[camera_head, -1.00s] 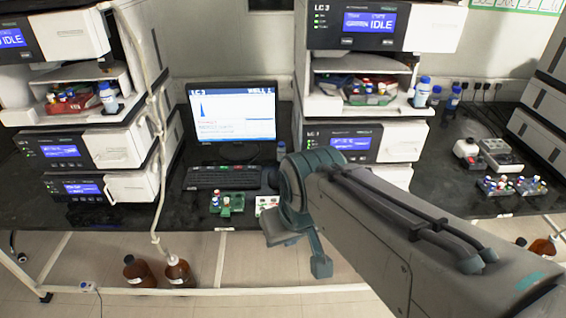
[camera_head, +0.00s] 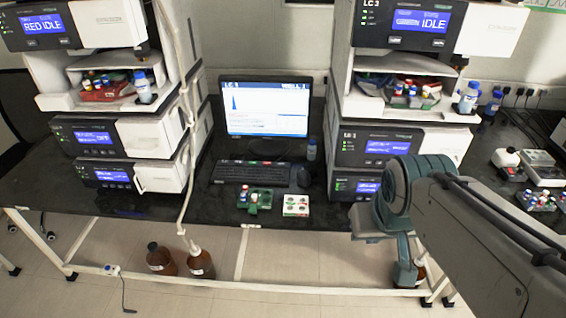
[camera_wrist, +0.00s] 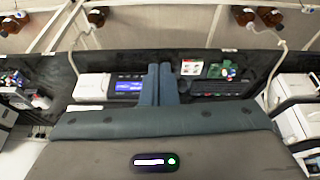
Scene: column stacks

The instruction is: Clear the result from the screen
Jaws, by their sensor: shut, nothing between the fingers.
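The monitor (camera_head: 265,108) stands on the black bench between two instrument stacks. Its lit screen reads "LC 3" and "WELL 1" in a blue bar and shows a plot with a tall peak at left; the smaller text is unreadable. A dark keyboard (camera_head: 245,172) lies in front of it, with a dark mouse (camera_head: 299,177) at its right. The keyboard also shows in the wrist view (camera_wrist: 222,90). My gripper (camera_head: 404,274) is in front of the right stack, right of the monitor and apart from it. In the wrist view its two teal fingers (camera_wrist: 158,68) are together and empty.
A green vial rack (camera_head: 258,200) and a white rack (camera_head: 296,206) sit at the bench's front edge. Instrument stacks (camera_head: 118,135) (camera_head: 400,146) flank the monitor. A pale tube hangs at the left stack. Brown bottles (camera_head: 160,258) stand on the floor below.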

